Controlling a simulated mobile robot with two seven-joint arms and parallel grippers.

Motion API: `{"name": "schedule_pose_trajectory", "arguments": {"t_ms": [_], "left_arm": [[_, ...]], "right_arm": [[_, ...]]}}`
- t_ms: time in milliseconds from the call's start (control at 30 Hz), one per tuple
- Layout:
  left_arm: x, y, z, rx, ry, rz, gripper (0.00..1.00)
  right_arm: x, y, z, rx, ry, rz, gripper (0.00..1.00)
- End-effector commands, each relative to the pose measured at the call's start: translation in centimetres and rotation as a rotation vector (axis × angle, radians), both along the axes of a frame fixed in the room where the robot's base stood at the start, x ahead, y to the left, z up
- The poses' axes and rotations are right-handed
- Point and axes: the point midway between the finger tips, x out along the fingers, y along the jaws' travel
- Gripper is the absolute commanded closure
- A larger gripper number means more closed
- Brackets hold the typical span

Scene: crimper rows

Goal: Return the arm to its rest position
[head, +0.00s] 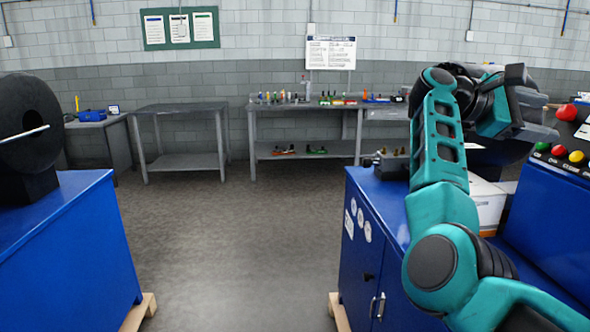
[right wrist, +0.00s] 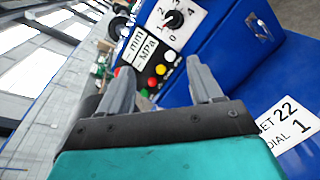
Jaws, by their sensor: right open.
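My right arm (head: 440,190), teal and black, rises from the lower right of the head view and bends to the right at the top. My right gripper (head: 532,102) is raised over the right blue workstation, with its grey fingers apart and nothing between them. In the right wrist view the same gripper (right wrist: 160,72) is open and empty. Beyond its fingers is a blue control panel with a dial (right wrist: 172,20) and coloured buttons (right wrist: 155,72). My left arm and left gripper are not in view.
The right blue cabinet (head: 375,260) stands under my arm, with a white box (head: 487,205) on it and a button panel (head: 562,155) close by. A left blue cabinet (head: 70,260) carries a black reel (head: 28,125). The floor (head: 240,250) between them is clear. Grey benches (head: 180,108) line the back wall.

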Motion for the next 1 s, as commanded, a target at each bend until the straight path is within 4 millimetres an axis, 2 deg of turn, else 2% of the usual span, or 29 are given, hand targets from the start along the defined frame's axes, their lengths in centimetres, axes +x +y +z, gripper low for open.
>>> {"name": "schedule_pose_trajectory", "arguments": {"t_ms": [100, 233, 333, 467, 567, 667, 700, 767, 867, 900, 933, 1000], "left_arm": [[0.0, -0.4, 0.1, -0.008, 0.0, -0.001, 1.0], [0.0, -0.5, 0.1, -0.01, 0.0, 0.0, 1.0], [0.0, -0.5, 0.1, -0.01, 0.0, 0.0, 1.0], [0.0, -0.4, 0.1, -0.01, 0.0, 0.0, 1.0], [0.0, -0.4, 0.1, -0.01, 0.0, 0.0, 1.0], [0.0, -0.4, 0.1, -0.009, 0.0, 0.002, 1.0], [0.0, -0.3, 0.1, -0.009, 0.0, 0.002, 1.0], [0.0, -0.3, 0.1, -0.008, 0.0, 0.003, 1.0], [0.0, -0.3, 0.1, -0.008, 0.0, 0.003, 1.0], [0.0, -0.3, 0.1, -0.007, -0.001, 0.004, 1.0], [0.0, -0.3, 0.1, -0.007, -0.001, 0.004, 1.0], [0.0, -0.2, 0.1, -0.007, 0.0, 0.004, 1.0]], "right_arm": [[0.3, -2.2, -0.7, -0.207, 0.162, 0.058, 0.35], [0.8, -3.0, -1.0, -0.491, 0.416, 0.134, 0.35], [1.5, -2.0, -1.6, -0.732, 0.659, 0.192, 0.35], [2.5, 1.1, -3.8, -1.05, 0.999, 0.258, 0.35], [3.0, 4.5, -6.9, -1.299, 1.27, 0.302, 0.35], [2.9, 8.2, -11.4, -1.553, 1.54, 0.341, 0.35], [2.6, 9.7, -13.5, -1.658, 1.643, 0.356, 0.35], [1.7, 11.8, -16.8, -1.82, 1.798, 0.374, 0.35], [-0.8, 15.0, -22.9, -2.1, 2.033, 0.409, 0.35], [-2.2, 16.1, -25.4, -2.218, 2.118, 0.42, 0.35], [-3.4, 16.9, -27.2, 2.22, -2.095, -0.414, 0.35], [-6.6, 18.3, -31.3, 2.082, -1.893, -0.373, 0.35]]}}
